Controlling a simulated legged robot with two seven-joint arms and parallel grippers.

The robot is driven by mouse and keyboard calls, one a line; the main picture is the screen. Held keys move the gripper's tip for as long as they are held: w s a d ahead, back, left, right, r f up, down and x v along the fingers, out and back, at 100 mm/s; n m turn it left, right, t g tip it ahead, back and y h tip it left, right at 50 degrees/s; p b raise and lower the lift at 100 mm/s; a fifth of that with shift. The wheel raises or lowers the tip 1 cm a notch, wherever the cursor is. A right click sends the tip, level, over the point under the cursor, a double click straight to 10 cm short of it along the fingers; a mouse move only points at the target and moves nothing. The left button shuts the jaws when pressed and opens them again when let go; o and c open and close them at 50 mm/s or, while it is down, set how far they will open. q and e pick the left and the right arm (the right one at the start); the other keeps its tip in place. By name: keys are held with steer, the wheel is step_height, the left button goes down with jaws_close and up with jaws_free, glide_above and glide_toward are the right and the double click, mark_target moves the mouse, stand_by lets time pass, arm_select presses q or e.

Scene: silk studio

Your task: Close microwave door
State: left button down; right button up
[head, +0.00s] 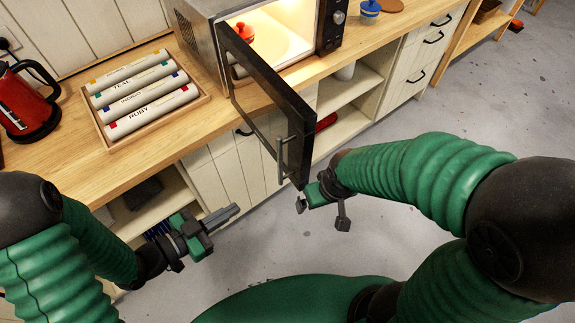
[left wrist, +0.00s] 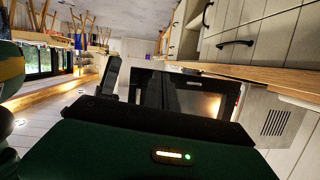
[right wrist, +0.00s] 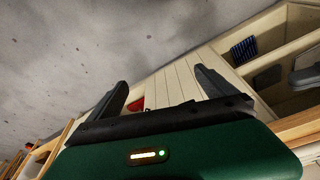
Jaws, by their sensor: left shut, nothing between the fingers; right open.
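The microwave (head: 205,38) stands on the wooden counter with its lit inside showing; a red-lidded pot (head: 243,33) is inside. Its dark glass door (head: 262,105) stands wide open, swung out over the counter's front edge, with a metal handle (head: 285,158) near its free end. The door also shows in the left wrist view (left wrist: 150,88). My right gripper (head: 322,210) is open, just below and beside the door's free end; whether it touches the door I cannot tell. My left gripper (head: 222,217) is shut and empty, left of the door and apart from it.
A wooden tray (head: 155,128) of labelled rolls and a red kettle (head: 27,100) stand on the counter left of the microwave. A blue pot (head: 370,8) stands to its right. Open shelves (head: 350,95) and drawers (head: 420,50) lie below the counter. The grey floor is clear.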

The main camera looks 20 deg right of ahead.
arm_select(q)
steer(key=s+d+r+g+h+p, duration=0.1)
steer(key=s+d+r+h, duration=0.1)
steer(key=s+r+h, duration=0.3)
steer(key=m+y+p, duration=0.1)
steer(key=p, duration=0.1)
glide_toward(300, 178)
steer(key=shift+g, duration=0.3)
steer(key=x, duration=0.7)
steer(key=shift+w, duration=0.1)
arm_select(e)
steer(key=v, duration=0.2)
steer(key=w+v, duration=0.1)
steer(key=v, duration=0.1)
steer(key=shift+d+r, duration=0.15)
steer(key=shift+r, duration=0.35)
arm_select(q)
steer(key=shift+w, duration=0.1)
